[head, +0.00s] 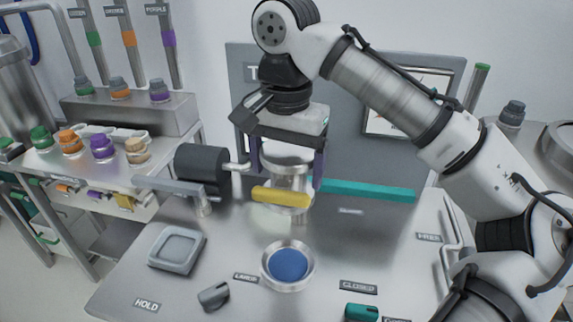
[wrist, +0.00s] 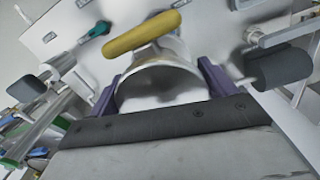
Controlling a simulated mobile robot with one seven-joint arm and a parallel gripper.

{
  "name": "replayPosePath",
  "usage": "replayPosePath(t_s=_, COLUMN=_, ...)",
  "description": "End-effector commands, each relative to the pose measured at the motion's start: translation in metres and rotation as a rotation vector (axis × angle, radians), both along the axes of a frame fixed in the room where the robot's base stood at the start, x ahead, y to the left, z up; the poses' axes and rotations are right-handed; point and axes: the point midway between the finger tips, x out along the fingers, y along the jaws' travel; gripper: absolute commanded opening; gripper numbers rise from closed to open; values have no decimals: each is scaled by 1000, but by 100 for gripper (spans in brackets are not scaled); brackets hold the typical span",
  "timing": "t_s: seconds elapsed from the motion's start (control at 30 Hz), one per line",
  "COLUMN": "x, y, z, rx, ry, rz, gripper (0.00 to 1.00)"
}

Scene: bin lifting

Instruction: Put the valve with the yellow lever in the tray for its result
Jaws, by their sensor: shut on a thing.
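The valve has a silver, ring-shaped body (head: 290,178) and a long yellow lever (head: 280,196) across its front. My gripper (head: 287,180) is over it from above, its two purple fingers shut on the sides of the body. In the wrist view the body (wrist: 165,72) lies between the fingers, with the yellow lever (wrist: 143,33) beyond it. I cannot tell whether the valve touches the bench. A square grey tray (head: 160,262) lies at the front left near the HOLD label (head: 147,304). CLOSED (head: 359,287) and FREE (head: 429,237) labels are on the bench.
A round dish with a blue inside (head: 288,264) stands at the front middle. A dark cylinder on a metal fixture (head: 203,170) is left of the valve. A teal bar (head: 367,190) lies to the right. A small grey part (head: 213,295) and a teal part (head: 361,312) are at the front.

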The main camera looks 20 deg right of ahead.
Motion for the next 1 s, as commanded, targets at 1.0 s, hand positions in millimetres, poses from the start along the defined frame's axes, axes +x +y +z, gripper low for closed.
replayPosePath(t_s=1.0, x=0, y=0, z=47, rx=0, ry=-1, rz=0, gripper=29)
